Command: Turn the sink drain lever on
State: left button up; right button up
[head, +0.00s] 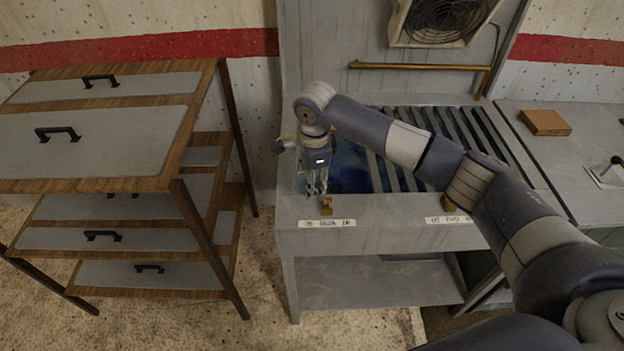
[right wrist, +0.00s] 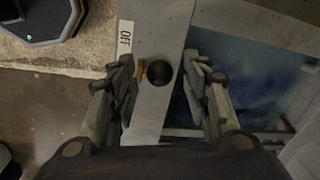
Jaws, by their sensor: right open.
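The sink (head: 390,212) is a grey metal unit with a dark blue basin under slats. A small brown drain lever (head: 327,206) stands on its front rim near the left end, above a white label. In the right wrist view the lever's round black knob (right wrist: 159,73) and an orange-brown part beside it show, near a label reading OFF. My right gripper (head: 316,186) is open, pointing down just behind the lever in the head view. In the right wrist view its fingers (right wrist: 163,95) lie on either side of the knob, with no clear contact. My left gripper is not in view.
A second brown lever (head: 449,203) with its own label stands farther right on the rim, partly behind my right arm. A wooden drawer rack (head: 212,130) stands left. A brass rail (head: 420,67) runs behind the sink. A brown block (head: 545,122) lies on the right counter.

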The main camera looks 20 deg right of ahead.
jog(key=shift+w+f, duration=0.1)
jog(key=shift+f, duration=1)
